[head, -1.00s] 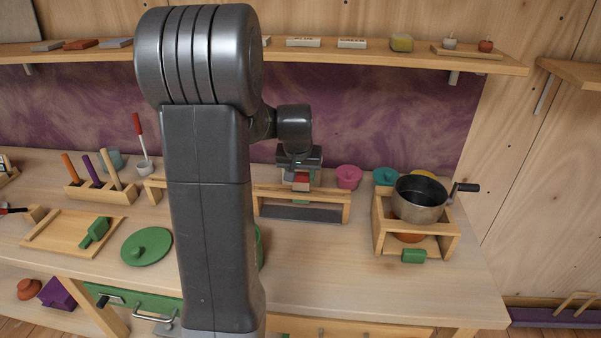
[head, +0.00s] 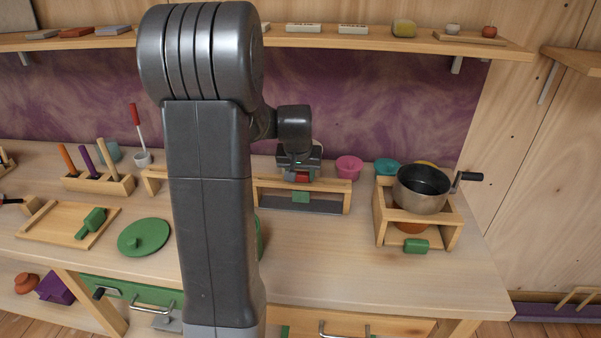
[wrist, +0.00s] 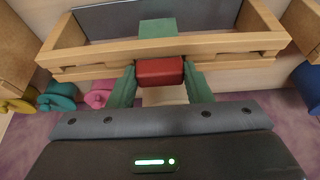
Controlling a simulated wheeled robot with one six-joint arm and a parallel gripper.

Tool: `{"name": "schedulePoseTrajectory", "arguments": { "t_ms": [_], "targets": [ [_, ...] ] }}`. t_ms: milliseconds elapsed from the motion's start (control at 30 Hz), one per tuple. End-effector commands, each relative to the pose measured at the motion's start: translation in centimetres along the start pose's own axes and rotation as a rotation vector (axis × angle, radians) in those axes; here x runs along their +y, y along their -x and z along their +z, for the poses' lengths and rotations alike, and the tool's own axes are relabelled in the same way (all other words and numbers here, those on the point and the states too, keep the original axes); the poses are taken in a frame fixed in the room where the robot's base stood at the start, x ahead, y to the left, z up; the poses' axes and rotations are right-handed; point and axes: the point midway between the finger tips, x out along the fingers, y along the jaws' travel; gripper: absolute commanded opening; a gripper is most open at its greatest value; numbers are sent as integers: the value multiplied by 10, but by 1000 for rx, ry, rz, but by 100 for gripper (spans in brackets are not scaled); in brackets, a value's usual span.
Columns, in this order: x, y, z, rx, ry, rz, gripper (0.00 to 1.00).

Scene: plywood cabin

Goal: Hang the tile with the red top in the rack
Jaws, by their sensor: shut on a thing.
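The tile's red top (wrist: 160,71) is between the two green fingertips of my gripper (wrist: 159,82) in the wrist view. The red (head: 302,178) also shows small under my gripper (head: 301,173) in the head view. The rack (head: 327,189) is a low wooden frame with a dark base. The red top is right at its wooden rail (wrist: 105,52). A green piece (wrist: 158,28) shows past the rail, in line with the red top; it looks like the tile's lower part. The rail hides the join, so I cannot tell whether the tile rests on the rack.
A metal pot (head: 421,190) sits on a wooden stand further right. A shelf (head: 480,47) runs above. My arm hides part of the rack's left side.

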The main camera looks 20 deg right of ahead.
Motion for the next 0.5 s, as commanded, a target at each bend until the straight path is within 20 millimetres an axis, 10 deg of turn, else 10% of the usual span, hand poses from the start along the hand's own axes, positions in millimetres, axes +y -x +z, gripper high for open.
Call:
{"name": "schedulePoseTrajectory", "arguments": {
  "t_ms": [100,133,233,500],
  "targets": [
    [0,0,0,1,0,0,28],
    [0,0,0,1,0,0,49],
    [0,0,0,1,0,0,68],
    [0,1,0,0,0,0,70]
  ]
}}
